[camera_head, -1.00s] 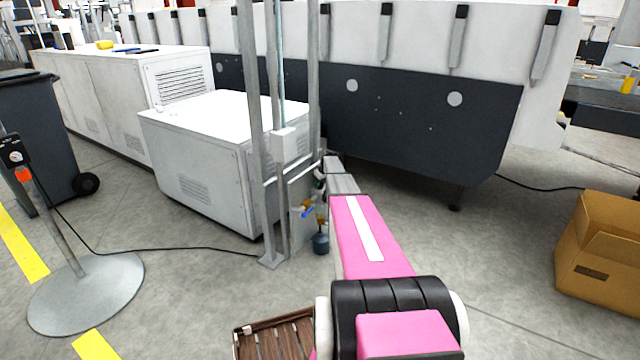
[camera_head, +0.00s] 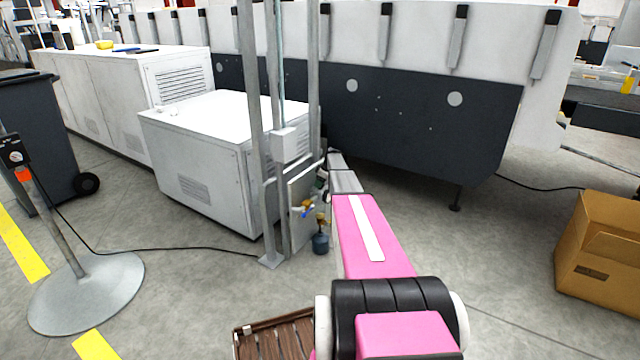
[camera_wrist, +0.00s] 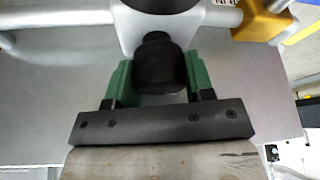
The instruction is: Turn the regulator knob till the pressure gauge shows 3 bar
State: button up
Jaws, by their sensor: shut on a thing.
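In the wrist view the black regulator knob (camera_wrist: 160,68) sits under a light grey regulator body (camera_wrist: 150,28). My gripper (camera_wrist: 158,82), with green fingers, is shut on the knob, one finger on each side. In the head view the regulator assembly with its blue bowl (camera_head: 321,243) hangs by the grey frame posts, and my pink arm reaches to it. The arm partly hides the knob and gripper there. The face of the pressure gauge cannot be made out in either view.
A yellow fitting (camera_wrist: 262,22) is on the pipe right of the regulator. A blue-handled valve (camera_head: 308,208) sits beside the assembly. A white cabinet (camera_head: 205,150) stands left, the dark machine panel (camera_head: 420,120) behind, and a cardboard box (camera_head: 600,255) at right on open floor.

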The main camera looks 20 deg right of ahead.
jog(key=shift+n, duration=0.6)
jog(key=shift+g, duration=0.3)
jog(key=o, duration=0.9)
